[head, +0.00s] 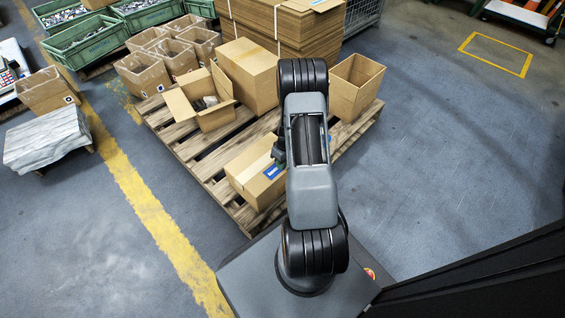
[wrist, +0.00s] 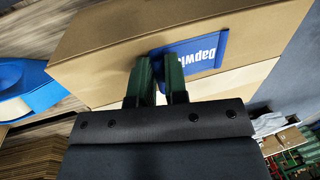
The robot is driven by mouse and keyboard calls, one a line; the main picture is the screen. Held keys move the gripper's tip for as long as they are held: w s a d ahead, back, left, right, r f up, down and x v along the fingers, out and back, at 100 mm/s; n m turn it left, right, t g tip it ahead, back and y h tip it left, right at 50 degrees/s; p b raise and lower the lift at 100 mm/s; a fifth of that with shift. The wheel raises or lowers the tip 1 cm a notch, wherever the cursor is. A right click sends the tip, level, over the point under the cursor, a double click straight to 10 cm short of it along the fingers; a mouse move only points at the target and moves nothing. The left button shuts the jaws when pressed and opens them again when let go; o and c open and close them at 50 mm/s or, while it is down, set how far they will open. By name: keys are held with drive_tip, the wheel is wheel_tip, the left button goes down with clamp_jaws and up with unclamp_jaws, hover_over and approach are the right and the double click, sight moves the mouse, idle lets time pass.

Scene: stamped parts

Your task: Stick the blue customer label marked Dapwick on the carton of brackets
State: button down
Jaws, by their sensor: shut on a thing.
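The blue label (wrist: 205,52) with white lettering, reading "Dapwi…" before it is cut off, is between the green fingertips of my gripper (wrist: 161,75) in the wrist view. My gripper is shut on its edge. The label lies over a taped brown carton (wrist: 110,50); I cannot tell whether it is flat against it. In the head view the label (head: 273,170) shows at the right side of this closed carton (head: 247,165), at the pallet's front. Its contents are hidden. My arm covers most of the gripper and the carton's right end.
The wooden pallet (head: 187,147) also bears an open carton with dark parts (head: 202,103), a tall closed carton (head: 250,72) and an open carton (head: 355,85). A blue and white thing (wrist: 22,90) lies left in the wrist view. Floor right of the pallet is clear.

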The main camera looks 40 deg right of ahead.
drive_tip(key=c, duration=1.1)
unclamp_jaws()
drive_tip(key=p+v, duration=0.6)
drive_tip(key=v, duration=0.8)
drive_tip(key=a+r+h+p, duration=0.1)
drive_tip(key=a+r+p, duration=0.35)
drive_tip(key=r, duration=0.55)
drive_tip(key=a+r+t+p, duration=0.1)
drive_tip(key=a+r+p, duration=0.2)
drive_tip(key=r+p, duration=0.5)
drive_tip(key=a+r+h+p, duration=0.1)
drive_tip(key=a+r+p, duration=0.25)
drive_tip(key=r, duration=0.95)
drive_tip(key=s+a+r+t+p, duration=0.1)
drive_tip(key=s+a+r+p, duration=0.3)
drive_tip(key=r, duration=0.5)
drive_tip(key=s+a+r+m+t+p, duration=0.1)
drive_tip(key=s+a+r+p, duration=0.2)
drive_tip(key=r+p, duration=0.4)
drive_tip(key=s+a+r+t+p, duration=0.1)
drive_tip(key=s+a+r+p, duration=0.3)
drive_tip(key=r, duration=0.7)
drive_tip(key=shift+s+a+r+m+p, duration=0.3)
drive_tip(key=shift+a+p, duration=0.25)
drive_tip(key=shift+p, duration=0.55)
